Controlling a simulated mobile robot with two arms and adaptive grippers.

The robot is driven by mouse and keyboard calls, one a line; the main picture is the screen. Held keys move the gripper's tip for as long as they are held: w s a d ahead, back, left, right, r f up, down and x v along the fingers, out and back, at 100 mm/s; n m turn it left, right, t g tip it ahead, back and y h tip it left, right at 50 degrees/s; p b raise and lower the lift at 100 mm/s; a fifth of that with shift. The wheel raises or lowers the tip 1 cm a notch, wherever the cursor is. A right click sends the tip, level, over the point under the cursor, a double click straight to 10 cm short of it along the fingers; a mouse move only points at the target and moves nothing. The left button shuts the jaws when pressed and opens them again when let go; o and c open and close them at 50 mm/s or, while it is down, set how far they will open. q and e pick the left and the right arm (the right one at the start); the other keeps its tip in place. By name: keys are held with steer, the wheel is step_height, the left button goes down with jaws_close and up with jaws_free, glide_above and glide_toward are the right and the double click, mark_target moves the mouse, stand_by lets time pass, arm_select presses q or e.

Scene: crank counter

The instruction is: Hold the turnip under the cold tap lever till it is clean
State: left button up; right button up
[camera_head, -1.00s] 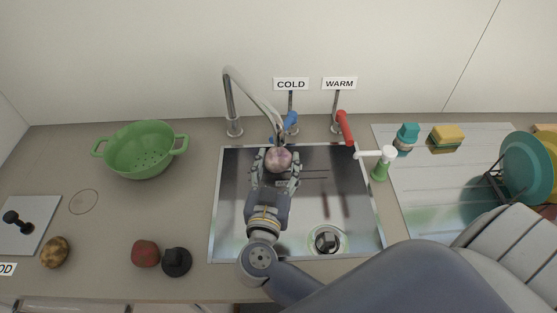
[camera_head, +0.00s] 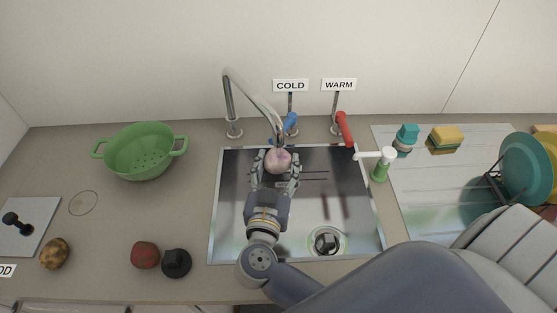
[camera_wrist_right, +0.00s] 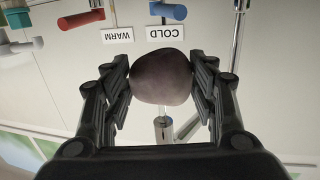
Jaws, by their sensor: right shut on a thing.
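The turnip (camera_head: 278,160) is round and pale pink in the head view, under the curved steel faucet (camera_head: 250,95). My right gripper (camera_head: 278,165) is shut on it over the sink. In the right wrist view the turnip (camera_wrist_right: 163,77) sits between both fingers and looks dark and purplish grey on the side facing me. The blue cold tap lever (camera_head: 290,122) is just behind the turnip, below the COLD sign (camera_head: 290,85); it also shows in the wrist view (camera_wrist_right: 168,11). Whether water runs is hard to tell. My left gripper is not in view.
The red warm lever (camera_head: 344,128) stands right of the cold one. A green-and-white dispenser (camera_head: 381,165) stands by the sink's (camera_head: 214,205) right edge. A green colander (camera_head: 143,153), a red vegetable (camera_head: 145,254) and a black stopper-like object (camera_head: 176,262) are left of the sink.

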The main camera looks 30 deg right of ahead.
stand_by(0.4)
steer(key=shift+s+a+p, duration=0.25)
steer(key=shift+s+p, duration=0.05)
steer(key=p+v, duration=0.2)
steer(key=v, duration=0.4)
steer(key=shift+s+a+f, duration=0.2)
steer(key=shift+d, duration=0.1)
